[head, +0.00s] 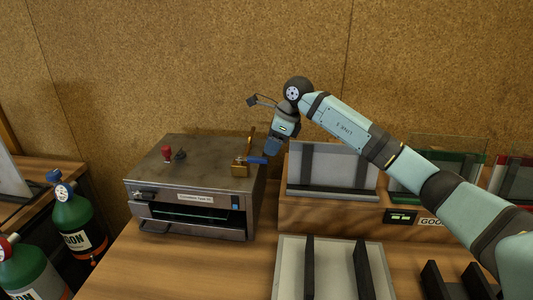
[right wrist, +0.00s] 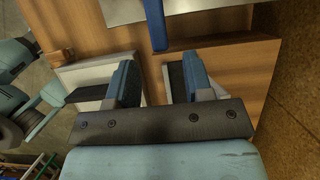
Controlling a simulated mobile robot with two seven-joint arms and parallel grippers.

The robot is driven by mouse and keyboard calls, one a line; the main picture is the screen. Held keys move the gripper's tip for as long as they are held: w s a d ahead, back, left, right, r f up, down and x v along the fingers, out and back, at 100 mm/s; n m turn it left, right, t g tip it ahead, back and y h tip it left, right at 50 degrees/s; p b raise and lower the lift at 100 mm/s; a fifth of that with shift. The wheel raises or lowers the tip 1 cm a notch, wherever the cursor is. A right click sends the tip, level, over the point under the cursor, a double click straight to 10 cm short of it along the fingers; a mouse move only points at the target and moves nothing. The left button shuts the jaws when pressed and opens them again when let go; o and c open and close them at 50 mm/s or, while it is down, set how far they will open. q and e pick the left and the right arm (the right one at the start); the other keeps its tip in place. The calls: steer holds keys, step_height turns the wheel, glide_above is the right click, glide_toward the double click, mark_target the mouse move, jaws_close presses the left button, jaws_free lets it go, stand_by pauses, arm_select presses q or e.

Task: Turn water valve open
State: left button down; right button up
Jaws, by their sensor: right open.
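The water valve is a small brass fitting (head: 239,171) with a blue lever handle (head: 256,160), on the front right of the metal machine's top (head: 200,155). The handle points right, toward the machine's right edge. My right gripper (head: 271,148) hangs just above and right of the handle's end. In the right wrist view, the two fingers of my right gripper (right wrist: 157,72) are apart with nothing between them. The blue handle (right wrist: 156,25) lies ahead of the fingertips, in line with the gap. I cannot tell whether it touches them. My left gripper is out of view.
A red knob (head: 167,153) stands on the machine's top left. Right of the machine is a wooden rack (head: 330,215) holding panels. A pale tray (head: 333,270) with black bars lies in front. Green gas cylinders (head: 75,222) stand at left. The cork wall (head: 200,70) is behind.

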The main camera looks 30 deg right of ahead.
mark_target(266, 158)
steer(key=shift+x, duration=2.2)
steer(key=shift+r, duration=0.1)
steer(key=shift+c, duration=0.2)
jaws_close()
